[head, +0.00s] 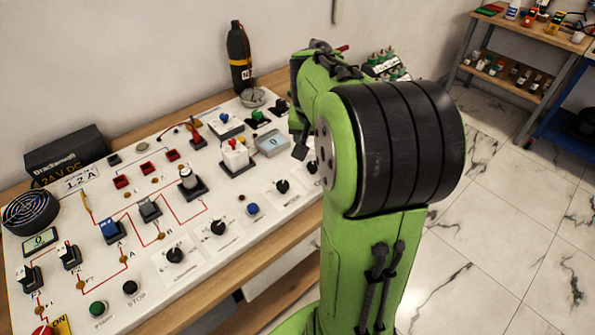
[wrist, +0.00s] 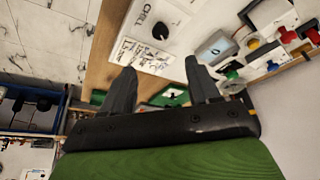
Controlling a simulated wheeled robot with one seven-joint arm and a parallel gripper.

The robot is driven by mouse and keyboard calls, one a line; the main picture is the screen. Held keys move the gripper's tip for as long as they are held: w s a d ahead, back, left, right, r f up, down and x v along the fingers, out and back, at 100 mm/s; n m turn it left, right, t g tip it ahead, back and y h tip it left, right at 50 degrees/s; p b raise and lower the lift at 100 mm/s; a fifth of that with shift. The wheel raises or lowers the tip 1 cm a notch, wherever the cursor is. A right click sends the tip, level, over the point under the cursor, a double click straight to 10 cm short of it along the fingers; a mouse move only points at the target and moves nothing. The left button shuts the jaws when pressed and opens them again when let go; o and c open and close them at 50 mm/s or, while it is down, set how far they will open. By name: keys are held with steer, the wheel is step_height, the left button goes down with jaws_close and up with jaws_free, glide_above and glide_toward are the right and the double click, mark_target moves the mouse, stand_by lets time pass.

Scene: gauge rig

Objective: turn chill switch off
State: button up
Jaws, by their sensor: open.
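In the wrist view a black rotary knob (wrist: 160,32) sits on a white panel, beside a label that seems to read CHILL. The way the knob points is too small to tell. My gripper (wrist: 159,65) is open and empty, its two dark fingers apart. In that picture the knob lies beyond the fingertips, between their lines, and nothing touches it. In the head view my green arm covers the right end of the panel (head: 190,240), and I cannot tell for sure which knob there is the chill switch.
The panel carries several other knobs, switches and buttons, including a black knob (head: 218,227) and a blue button (head: 253,209). A dark bottle (head: 239,58) stands at the back by the wall. A shelf (head: 520,60) with small items is at the far right; open floor lies before it.

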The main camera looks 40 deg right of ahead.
steer(key=b+x, duration=0.3)
steer(key=x, duration=1.1)
steer(key=shift+a+f, duration=0.1)
steer(key=c, duration=1)
steer(key=shift+c, duration=0.2)
